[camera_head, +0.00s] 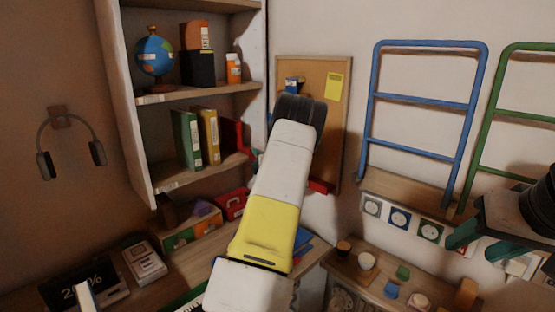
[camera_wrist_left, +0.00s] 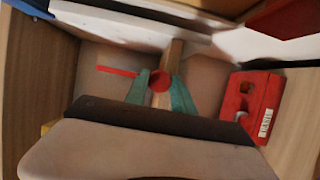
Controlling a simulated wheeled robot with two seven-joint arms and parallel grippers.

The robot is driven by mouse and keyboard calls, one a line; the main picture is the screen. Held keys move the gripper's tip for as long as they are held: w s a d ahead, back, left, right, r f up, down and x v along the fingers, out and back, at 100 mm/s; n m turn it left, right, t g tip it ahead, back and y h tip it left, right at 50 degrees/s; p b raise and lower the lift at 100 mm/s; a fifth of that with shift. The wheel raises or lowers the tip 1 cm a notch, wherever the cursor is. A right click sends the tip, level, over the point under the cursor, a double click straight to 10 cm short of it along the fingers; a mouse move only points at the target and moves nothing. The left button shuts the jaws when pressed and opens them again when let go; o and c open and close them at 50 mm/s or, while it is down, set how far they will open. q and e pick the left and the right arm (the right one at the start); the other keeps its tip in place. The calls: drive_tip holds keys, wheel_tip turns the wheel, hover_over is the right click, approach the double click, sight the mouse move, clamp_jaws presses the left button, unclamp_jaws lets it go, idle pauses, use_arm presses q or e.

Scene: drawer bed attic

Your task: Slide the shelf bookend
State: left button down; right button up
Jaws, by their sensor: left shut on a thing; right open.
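The red bookend (camera_head: 236,138) stands on the lower shelf, right of a yellow book (camera_head: 208,135) and a green book (camera_head: 187,139). My left arm reaches up in front of the shelf's right side in the head view and hides its own fingers. In the left wrist view my left gripper (camera_wrist_left: 160,90) is shut on a small red round piece (camera_wrist_left: 160,80). I cannot tell whether this piece belongs to the bookend. My right gripper (camera_head: 482,240) is open and empty at the right, apart from the shelf.
A globe (camera_head: 154,57) and a pill bottle (camera_head: 234,68) stand on the upper shelf. A red case (camera_head: 232,203) sits on the desk below; a red labelled box (camera_wrist_left: 254,105) shows in the left wrist view. A corkboard (camera_head: 335,120) and blue ladder (camera_head: 420,100) are right of the shelf.

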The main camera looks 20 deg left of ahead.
idle(0.5)
use_arm(q)
drive_tip(key=shift+w+d, duration=0.4)
drive_tip(key=shift+w, duration=0.5)
drive_tip(key=shift+w+d, duration=0.4)
drive_tip(key=shift+w, duration=0.45)
drive_tip(key=c, duration=1.1)
unclamp_jaws()
drive_tip(key=shift+w, duration=0.15)
drive_tip(key=shift+o, duration=0.2)
drive_tip(key=shift+d, duration=0.1)
